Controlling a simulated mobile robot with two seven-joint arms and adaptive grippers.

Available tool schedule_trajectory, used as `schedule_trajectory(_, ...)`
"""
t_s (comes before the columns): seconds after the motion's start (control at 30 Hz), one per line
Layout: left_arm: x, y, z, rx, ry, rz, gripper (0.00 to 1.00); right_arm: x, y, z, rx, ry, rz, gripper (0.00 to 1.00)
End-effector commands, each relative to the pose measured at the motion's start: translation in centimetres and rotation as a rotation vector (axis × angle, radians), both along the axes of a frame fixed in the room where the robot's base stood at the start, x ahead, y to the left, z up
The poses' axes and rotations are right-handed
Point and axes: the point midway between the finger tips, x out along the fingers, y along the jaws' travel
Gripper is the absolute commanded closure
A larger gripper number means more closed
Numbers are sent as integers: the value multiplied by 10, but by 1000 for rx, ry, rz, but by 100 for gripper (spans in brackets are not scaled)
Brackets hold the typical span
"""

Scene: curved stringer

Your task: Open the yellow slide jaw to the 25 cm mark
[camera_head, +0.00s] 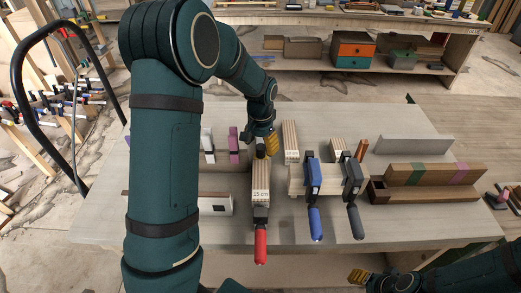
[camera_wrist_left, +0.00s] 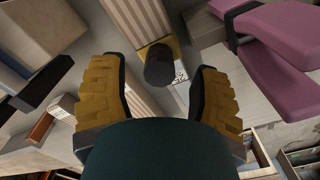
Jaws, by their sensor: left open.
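The red-handled clamp (camera_head: 261,245) lies on the table with its handle toward me, beside a striped block with a "15 cm" label (camera_head: 261,195). My left gripper (camera_head: 267,143) is at the far end of this clamp, pointing down. In the left wrist view, the gripper (camera_wrist_left: 160,90) is open, with a dark round knob (camera_wrist_left: 160,68) between its yellow fingers. A yellow piece, apparently the slide jaw (camera_wrist_left: 145,52), shows behind the knob, mostly hidden; I see no clear finger contact. My right gripper (camera_head: 358,276) is at the bottom edge, its opening unclear.
Blue (camera_head: 315,222) and dark grey (camera_head: 356,222) clamps stand to the right on a wooden piece. Brown beams with coloured bands (camera_head: 435,174) lie farther right. A purple piece (camera_head: 233,138) stands left of my gripper. My left arm hides much of the table's left side.

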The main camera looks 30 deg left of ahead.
Motion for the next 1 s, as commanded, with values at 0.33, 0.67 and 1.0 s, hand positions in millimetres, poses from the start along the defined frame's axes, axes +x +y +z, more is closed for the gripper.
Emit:
schedule_trajectory(0.33, 0, 0, -24, 0, 0, 0, 38, 0, 0, -2, 0, 0, 0, 53)
schedule_trajectory(0.67, 0, 0, -24, 0, -1, 0, 71, 0, 0, -2, 0, 0, 0, 53)
schedule_trajectory(1.0, 0, 0, -24, 0, 0, 0, 100, 0, 0, -2, 0, 0, 0, 53)
